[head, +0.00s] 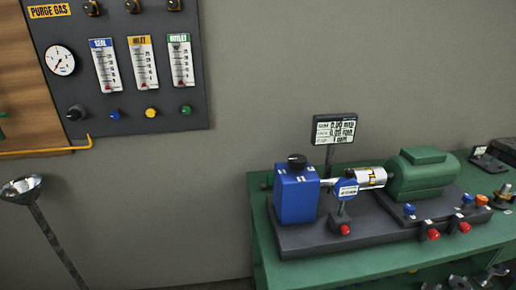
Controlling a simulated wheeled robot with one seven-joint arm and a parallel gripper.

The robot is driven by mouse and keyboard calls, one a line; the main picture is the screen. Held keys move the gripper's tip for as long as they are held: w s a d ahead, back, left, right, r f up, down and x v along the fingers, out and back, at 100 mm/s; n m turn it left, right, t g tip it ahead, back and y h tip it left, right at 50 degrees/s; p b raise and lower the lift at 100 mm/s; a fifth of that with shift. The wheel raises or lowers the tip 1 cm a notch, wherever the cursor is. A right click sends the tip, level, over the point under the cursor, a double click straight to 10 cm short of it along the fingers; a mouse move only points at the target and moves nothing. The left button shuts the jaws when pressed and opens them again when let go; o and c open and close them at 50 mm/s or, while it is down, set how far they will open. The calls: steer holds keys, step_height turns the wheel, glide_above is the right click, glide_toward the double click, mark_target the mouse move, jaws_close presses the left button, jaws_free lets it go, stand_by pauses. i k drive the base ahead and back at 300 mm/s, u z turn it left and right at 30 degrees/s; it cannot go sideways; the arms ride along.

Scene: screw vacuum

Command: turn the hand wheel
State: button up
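I cannot clearly make out a hand wheel in the head view. The nearest round parts are a black knob (297,160) on top of the blue pump block (296,194) and a black knob (76,113) at the lower left of the purge gas panel. Which of these, if either, is the hand wheel I cannot tell. The blue block stands on a dark base on the green bench, joined through a silver coupling (366,178) to a green motor (424,176). My gripper is not in view.
The dark purge gas panel (195,100) hangs on the grey wall, with a gauge (60,60) and three flow tubes. A small display (334,130) stands behind the pump. The green bench (262,236) carries several small valves. A metal funnel (21,188) stands on a pole at left.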

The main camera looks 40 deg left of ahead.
mark_target(296, 162)
steer(key=u, duration=0.6)
steer(key=i, duration=1)
steer(key=u, duration=0.6)
